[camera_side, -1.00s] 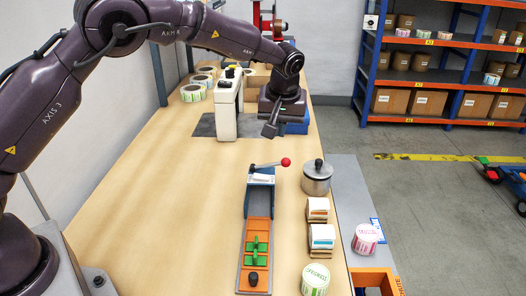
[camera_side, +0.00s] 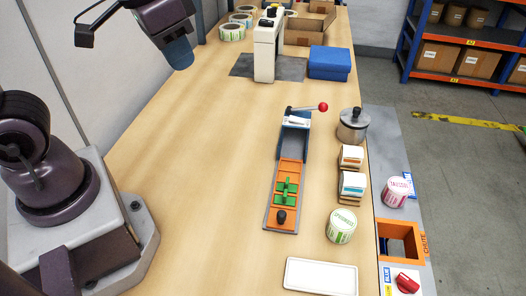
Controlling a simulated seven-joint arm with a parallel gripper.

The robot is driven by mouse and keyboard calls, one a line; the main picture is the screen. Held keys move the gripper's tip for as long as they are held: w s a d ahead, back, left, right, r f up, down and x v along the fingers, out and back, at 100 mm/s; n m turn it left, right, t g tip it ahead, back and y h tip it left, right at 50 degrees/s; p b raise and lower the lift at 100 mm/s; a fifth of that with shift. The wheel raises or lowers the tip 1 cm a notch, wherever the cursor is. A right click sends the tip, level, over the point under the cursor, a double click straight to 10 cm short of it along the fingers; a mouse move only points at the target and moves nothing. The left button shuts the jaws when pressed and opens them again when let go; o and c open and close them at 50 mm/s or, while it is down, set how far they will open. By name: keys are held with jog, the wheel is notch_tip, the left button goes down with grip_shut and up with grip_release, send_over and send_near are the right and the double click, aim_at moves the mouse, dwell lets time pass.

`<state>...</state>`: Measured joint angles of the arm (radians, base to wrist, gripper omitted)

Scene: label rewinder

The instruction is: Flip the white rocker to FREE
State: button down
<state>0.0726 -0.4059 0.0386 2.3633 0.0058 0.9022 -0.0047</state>
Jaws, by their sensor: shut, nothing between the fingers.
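I cannot make out for sure which part is the white rocker, and no FREE marking is readable. A small white piece (camera_side: 296,121) sits on top of the blue-ended fixture (camera_side: 293,142), beside a lever with a red ball (camera_side: 323,107). A white upright housing (camera_side: 265,52) with dark parts on its top stands farther back on the bench. Part of my arm with a blue-grey end hangs at the upper left, well to the left of both.
A lidded metal pot (camera_side: 352,126), label stacks (camera_side: 352,170) and a green-lettered roll (camera_side: 341,226) stand right of the fixture. A white tray (camera_side: 320,276) lies in front. A blue block (camera_side: 329,62) is behind. The bench (camera_side: 190,180) left of the fixture is clear.

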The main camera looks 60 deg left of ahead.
jog(key=s+r+t, duration=0.2)
jog(key=s, duration=0.2)
jog(key=n+g+y, duration=0.3)
jog(key=n, duration=0.7)
send_near(290, 117)
jog(key=x, duration=0.6)
jog(key=shift+w+a, duration=0.15)
jog(key=shift+w, duration=0.1)
jog(key=shift+a+f+m, duration=0.1)
jog(key=shift+f+m, duration=0.2)
jog(key=shift+f, duration=0.25)
